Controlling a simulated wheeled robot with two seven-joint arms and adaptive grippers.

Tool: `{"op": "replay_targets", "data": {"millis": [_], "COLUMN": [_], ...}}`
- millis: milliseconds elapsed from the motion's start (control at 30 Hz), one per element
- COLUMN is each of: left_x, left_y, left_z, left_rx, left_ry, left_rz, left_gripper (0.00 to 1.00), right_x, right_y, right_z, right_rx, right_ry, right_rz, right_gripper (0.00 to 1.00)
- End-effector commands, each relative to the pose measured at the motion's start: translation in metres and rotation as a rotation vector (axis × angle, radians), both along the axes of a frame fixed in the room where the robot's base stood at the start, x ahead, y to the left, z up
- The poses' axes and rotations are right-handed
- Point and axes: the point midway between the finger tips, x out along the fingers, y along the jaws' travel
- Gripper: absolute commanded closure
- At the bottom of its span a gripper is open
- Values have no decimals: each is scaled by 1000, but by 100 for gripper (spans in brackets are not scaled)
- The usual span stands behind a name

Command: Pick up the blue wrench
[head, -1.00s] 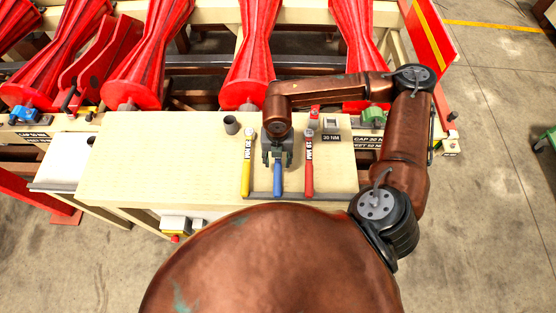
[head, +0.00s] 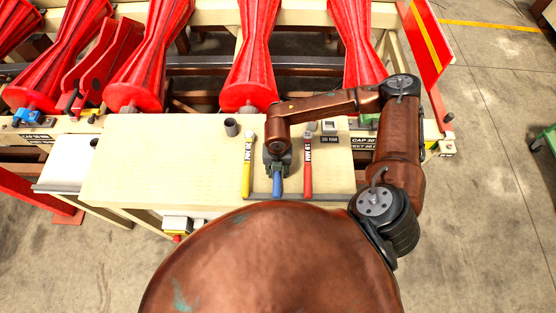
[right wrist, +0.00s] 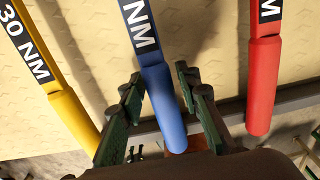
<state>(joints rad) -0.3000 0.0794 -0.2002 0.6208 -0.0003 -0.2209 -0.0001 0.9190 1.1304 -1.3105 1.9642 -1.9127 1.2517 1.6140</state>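The blue wrench (head: 278,184) lies on the cream worktop between a yellow wrench (head: 246,176) and a red wrench (head: 308,177). In the head view its upper part is hidden by my right gripper (head: 277,164) and wrist. In the right wrist view the blue handle (right wrist: 165,98) runs between the two dark green fingers, with a narrow gap on each side. My right gripper (right wrist: 159,76) is open around the handle. My left gripper does not show.
The yellow handle (right wrist: 72,118) and red handle (right wrist: 262,95) lie close on either side of the fingers. A grey cup (head: 232,127) stands at the back of the worktop (head: 150,170). The worktop's left part is clear. Red spindle-shaped rollers (head: 250,60) stand behind.

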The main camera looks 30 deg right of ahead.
Motion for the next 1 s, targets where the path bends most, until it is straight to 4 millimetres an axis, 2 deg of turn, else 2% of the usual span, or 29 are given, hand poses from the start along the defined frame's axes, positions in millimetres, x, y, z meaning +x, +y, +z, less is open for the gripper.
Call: {"op": "replay_targets", "data": {"millis": [67,400,1000], "left_x": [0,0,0], "left_y": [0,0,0], "left_z": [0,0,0], "left_rx": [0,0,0], "left_ry": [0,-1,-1], "left_rz": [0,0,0], "left_gripper": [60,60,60], "right_x": [0,0,1], "right_y": [0,0,0], "right_z": [0,0,2], "right_rx": [0,0,0], "right_ry": [0,0,-1], "right_rz": [0,0,0], "right_gripper": [76,100,100]}}
